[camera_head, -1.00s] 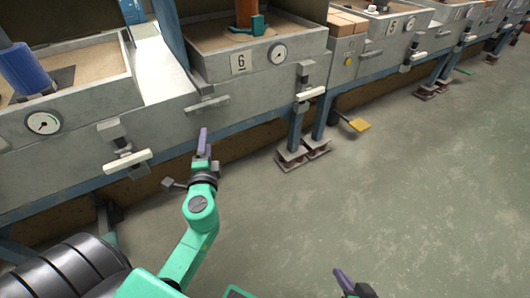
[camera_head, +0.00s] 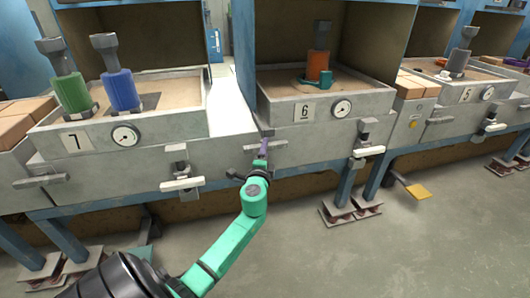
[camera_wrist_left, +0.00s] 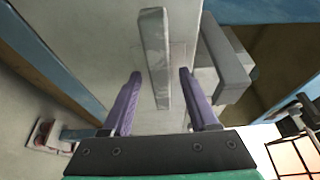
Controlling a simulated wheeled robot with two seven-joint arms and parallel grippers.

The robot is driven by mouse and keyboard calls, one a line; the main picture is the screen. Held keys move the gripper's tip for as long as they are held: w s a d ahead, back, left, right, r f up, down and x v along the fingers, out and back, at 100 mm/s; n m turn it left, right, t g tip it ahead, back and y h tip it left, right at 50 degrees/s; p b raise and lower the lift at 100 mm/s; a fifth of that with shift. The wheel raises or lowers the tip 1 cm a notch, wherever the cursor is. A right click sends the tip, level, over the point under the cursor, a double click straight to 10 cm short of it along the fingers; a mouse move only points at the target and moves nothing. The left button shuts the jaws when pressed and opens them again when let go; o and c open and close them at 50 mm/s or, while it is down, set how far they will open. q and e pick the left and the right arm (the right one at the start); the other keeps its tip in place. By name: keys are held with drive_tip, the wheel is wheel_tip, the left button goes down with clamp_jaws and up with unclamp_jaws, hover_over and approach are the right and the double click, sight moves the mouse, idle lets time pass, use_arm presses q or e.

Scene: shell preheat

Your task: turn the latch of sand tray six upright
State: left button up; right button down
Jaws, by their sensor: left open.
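Sand tray six (camera_head: 330,135) is a grey box with a "6" plate, a round gauge and sand inside. On its front, at the left, a grey bar-shaped latch (camera_head: 281,146) lies level. My left gripper (camera_head: 264,146) is open in front of this bar and partly hides it. In the left wrist view the purple fingers (camera_wrist_left: 158,80) stand apart on either side of the bar (camera_wrist_left: 154,50), with gaps on both sides. My right gripper is out of view.
A white-handled fitting (camera_head: 368,151) sticks out farther right on tray six. Tray seven (camera_head: 80,160) stands to the left with its own level bar (camera_head: 40,181). A yellow pedal (camera_head: 418,191) is below right. The floor in front is clear.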

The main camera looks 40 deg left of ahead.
use_arm(q)
clamp_jaws()
drive_tip(key=shift+f, duration=0.1)
idle(1.2)
